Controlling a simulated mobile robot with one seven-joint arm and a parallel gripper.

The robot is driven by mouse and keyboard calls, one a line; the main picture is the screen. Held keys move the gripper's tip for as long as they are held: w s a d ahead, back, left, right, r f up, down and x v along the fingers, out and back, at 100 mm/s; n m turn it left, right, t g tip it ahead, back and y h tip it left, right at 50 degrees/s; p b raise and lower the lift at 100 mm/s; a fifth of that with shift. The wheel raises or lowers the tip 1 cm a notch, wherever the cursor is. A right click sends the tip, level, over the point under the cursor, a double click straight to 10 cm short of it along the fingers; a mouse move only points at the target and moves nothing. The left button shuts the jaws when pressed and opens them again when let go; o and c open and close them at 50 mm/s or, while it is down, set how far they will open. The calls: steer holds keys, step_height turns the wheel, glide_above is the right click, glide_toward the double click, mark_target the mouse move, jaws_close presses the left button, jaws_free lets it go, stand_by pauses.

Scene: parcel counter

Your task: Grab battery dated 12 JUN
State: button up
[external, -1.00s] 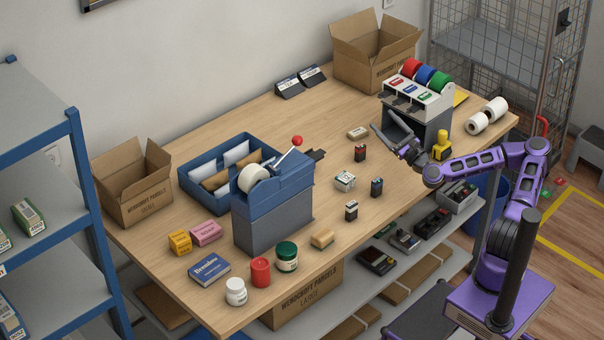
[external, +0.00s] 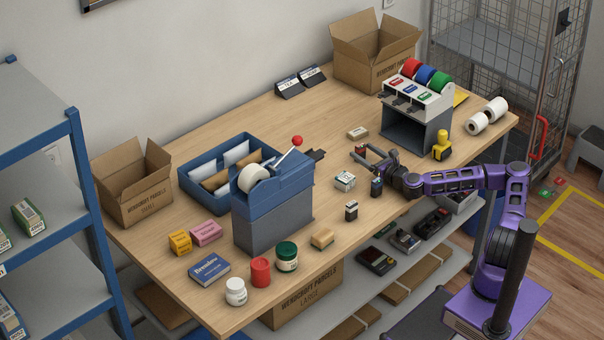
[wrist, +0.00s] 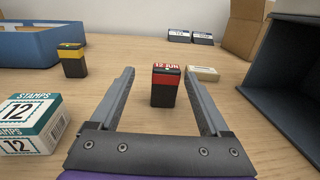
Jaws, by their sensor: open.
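The battery dated 12 JUN (wrist: 165,88) stands upright, black with a red top, in the middle of the wrist view. The date reads on its red top edge. In the external view the same battery (external: 360,150) is partly hidden by my gripper. My gripper (wrist: 158,74) is open, with one finger on each side of the battery and a visible gap to both. In the external view my gripper (external: 368,155) is low over the table, pointing left towards the back wall.
A stamps box (wrist: 32,125) sits close to my left finger. A yellow-topped battery (wrist: 72,60) stands farther back left. A cream block (wrist: 204,73) lies just behind right. Two dark batteries (external: 376,187) (external: 351,211) stand near the front edge.

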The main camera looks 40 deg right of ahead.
mark_target(358, 145)
steer(key=shift+w+d+r, duration=0.1)
steer(key=shift+w+d, duration=0.15)
steer(key=shift+w, duration=0.8)
steer(key=shift+w+d+r, duration=0.1)
steer(key=shift+w+d, duration=0.1)
steer(key=shift+w, duration=0.8)
steer(key=shift+w+d, duration=0.25)
steer(key=shift+w, duration=0.8)
jaws_close()
